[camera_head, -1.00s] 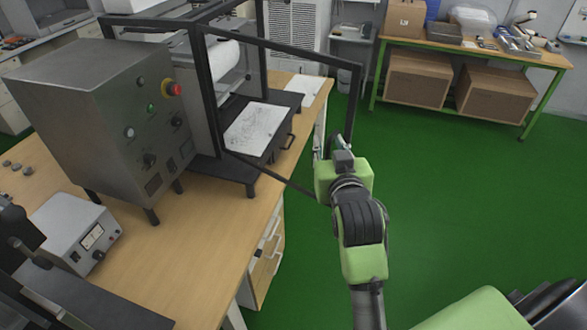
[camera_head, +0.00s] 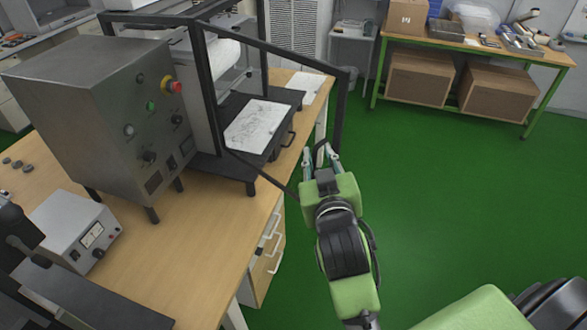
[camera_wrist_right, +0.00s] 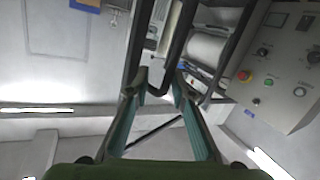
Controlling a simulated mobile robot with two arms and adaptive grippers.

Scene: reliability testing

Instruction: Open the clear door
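The clear door (camera_head: 272,45) is a see-through panel in a thin dark frame, hinged on the near post of a dark-framed enclosure. It stands swung out to the right, over the desk edge and floor. My right gripper (camera_head: 320,156) is at the lower outer part of the door, beside its outer upright bar (camera_head: 341,112). In the right wrist view its two fingers (camera_wrist_right: 155,92) are apart, with a dark frame bar close to the tips. I cannot tell whether they touch it. My left gripper is not clearly seen.
A grey control box (camera_head: 95,100) with a red button stands left of the enclosure on the wooden desk (camera_head: 165,262). A small meter box (camera_head: 72,232) is in front. Green floor (camera_head: 450,180) lies open at right. A green-framed bench (camera_head: 480,52) stands at the back.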

